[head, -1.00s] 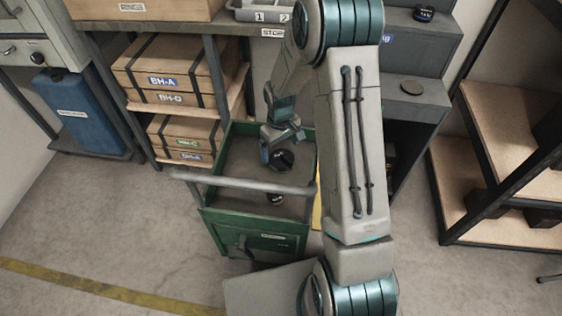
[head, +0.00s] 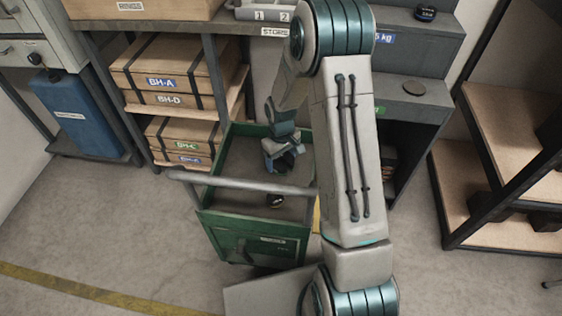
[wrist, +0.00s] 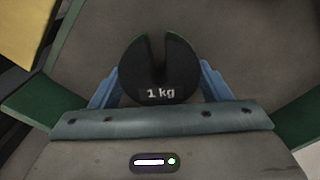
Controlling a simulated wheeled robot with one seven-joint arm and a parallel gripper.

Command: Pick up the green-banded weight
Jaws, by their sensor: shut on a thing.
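A dark slotted round weight marked "1 kg" (wrist: 158,85) sits between the blue fingers of my gripper (wrist: 160,78) in the wrist view. A thin trace of green shows at its upper edge beside the slot. My gripper is shut on it. In the head view my gripper (head: 283,160) is inside the green cart (head: 240,238), over its grey tray. The held weight is mostly hidden by the gripper there, and I cannot tell whether it touches the tray.
Another dark weight with a yellowish band (head: 275,202) lies in the cart near the handle bar (head: 245,186). A grey stepped stand (head: 415,105) at right carries a dark disc (head: 414,88). A shelf with strapped boxes (head: 165,80) stands at left. Open floor lies in front.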

